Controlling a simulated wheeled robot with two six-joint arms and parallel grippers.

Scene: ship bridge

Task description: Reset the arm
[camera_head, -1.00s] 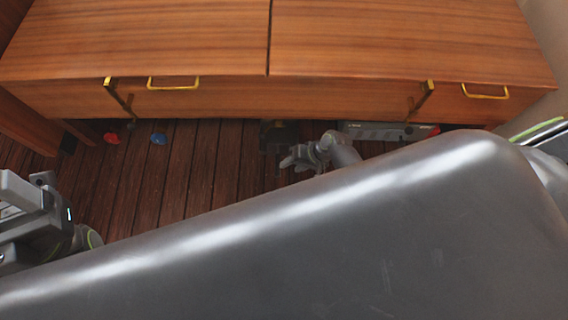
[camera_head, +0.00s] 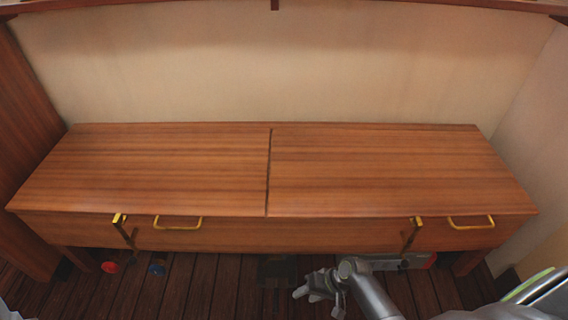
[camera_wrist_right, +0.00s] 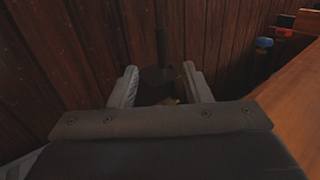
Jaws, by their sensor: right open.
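My right gripper (camera_head: 316,300) is in the head view at the lower middle, in front of the wooden cabinet and below its front edge. Its fingers are apart. In the right wrist view, the two grey fingers (camera_wrist_right: 160,86) stand apart with dark planks beyond them and no object clearly held between them. My right arm comes in from the lower right of the head view. My left gripper does not show; only a grey sliver is at the lower left corner.
A long wooden cabinet (camera_head: 390,170) with yellow handles stands against a pale wall. Red (camera_head: 109,267) and blue (camera_head: 156,270) items are low at its left. A grey-and-red case (camera_head: 400,262) lies beneath its right part. The plank floor (camera_head: 215,290) is clear left of the gripper.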

